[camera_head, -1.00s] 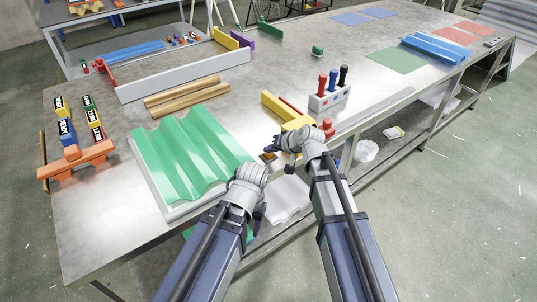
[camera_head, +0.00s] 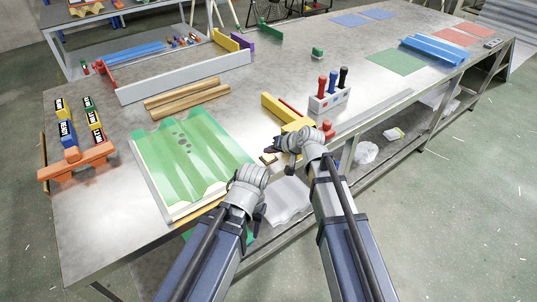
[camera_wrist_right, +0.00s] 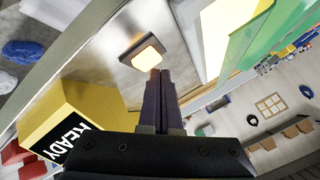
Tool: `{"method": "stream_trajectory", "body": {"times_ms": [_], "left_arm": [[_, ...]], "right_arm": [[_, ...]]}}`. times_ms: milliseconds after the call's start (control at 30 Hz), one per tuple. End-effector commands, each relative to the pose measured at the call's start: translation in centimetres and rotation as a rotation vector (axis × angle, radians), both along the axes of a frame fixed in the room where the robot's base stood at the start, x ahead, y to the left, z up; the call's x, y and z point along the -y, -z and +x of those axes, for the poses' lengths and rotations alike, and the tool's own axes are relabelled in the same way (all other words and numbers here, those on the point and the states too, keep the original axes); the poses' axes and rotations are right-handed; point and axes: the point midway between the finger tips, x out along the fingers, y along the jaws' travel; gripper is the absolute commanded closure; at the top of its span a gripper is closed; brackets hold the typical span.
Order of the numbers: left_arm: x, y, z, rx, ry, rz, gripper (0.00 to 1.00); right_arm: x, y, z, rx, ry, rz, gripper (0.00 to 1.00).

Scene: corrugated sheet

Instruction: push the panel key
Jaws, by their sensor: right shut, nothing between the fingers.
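The panel key (camera_wrist_right: 142,52) is a small square button in a dark frame, glowing pale orange in the right wrist view. In the head view the key (camera_head: 269,158) is a small pale square at the table's front edge, right of the green corrugated sheet (camera_head: 187,160). My right gripper (camera_head: 270,150) is shut and empty beside the key. In the wrist view its fingertips (camera_wrist_right: 160,74) meet the key's lower right edge; I cannot tell whether they touch it. My left gripper (camera_head: 262,214) hangs in front of the table edge, its fingers mostly hidden.
A yellow block (camera_wrist_right: 62,118) marked READY stands close beside the right fingers. A rack (camera_head: 329,97) with red, blue and black handles stands behind the right gripper. Wooden bars (camera_head: 184,95) and a long grey rail (camera_head: 184,76) lie behind the green sheet.

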Motion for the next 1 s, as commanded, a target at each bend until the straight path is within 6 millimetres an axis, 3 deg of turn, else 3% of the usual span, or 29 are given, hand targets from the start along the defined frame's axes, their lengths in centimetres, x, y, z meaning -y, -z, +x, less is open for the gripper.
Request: {"method": "stream_trajectory", "body": {"times_ms": [533,1000], "left_arm": [[0.0,-1.2,0.0,0.000,0.000,0.000,0.50],[0.0,-5.7,0.0,0.000,-0.001,0.000,0.50]], "right_arm": [[0.0,-1.2,0.0,0.000,0.000,0.000,1.00],[0.0,-5.7,0.0,0.000,0.000,0.000,1.00]]}}
